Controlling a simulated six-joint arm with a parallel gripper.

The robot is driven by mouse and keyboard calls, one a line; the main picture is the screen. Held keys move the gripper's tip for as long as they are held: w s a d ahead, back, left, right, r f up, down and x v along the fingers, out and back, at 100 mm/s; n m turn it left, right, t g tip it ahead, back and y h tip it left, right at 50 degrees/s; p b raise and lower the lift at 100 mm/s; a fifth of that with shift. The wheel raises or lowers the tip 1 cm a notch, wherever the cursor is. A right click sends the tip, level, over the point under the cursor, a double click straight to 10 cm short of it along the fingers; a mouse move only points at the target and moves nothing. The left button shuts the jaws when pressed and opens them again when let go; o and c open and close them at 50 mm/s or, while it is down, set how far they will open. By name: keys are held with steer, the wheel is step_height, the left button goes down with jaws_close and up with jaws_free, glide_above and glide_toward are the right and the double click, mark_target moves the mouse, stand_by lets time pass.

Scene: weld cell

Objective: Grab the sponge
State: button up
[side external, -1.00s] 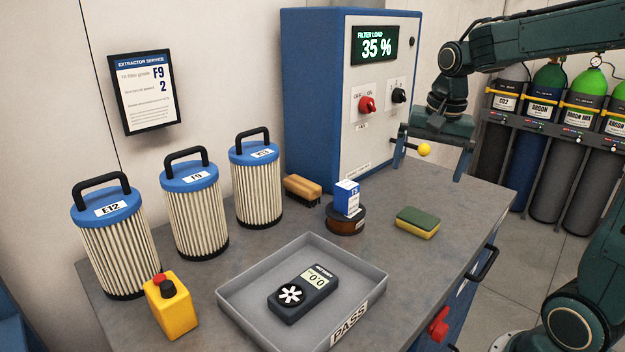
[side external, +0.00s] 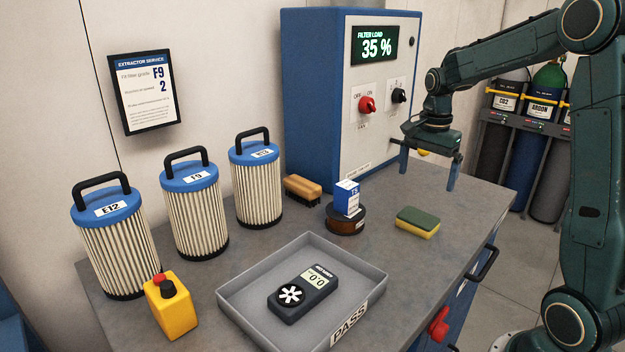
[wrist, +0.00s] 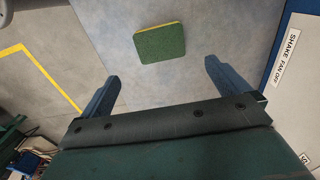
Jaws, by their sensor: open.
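The sponge (side external: 417,223), green on top and yellow below, lies flat on the grey bench top (side external: 400,265) at its right side. In the wrist view the sponge (wrist: 160,43) shows its green face, ahead of and between the spread fingers. My gripper (side external: 428,178) is open and empty, with both blue fingers pointing down. It hangs above the far right part of the bench, behind and above the sponge. Nothing hides the sponge in either view.
Left of the sponge stand a brown round tin (side external: 346,220) with a small blue-white box (side external: 347,198) and a brush (side external: 303,190). A grey PASS tray (side external: 232,298) holds a meter (side external: 303,294). The blue cabinet (side external: 312,100) rises behind; three filters (side external: 193,222) stand left.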

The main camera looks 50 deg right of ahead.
glide_above(419, 216)
steer(key=shift+a+f, duration=0.2)
steer(key=shift+f, duration=3.4)
steer(key=shift+f, duration=2.6)
steer(key=c, duration=0.8)
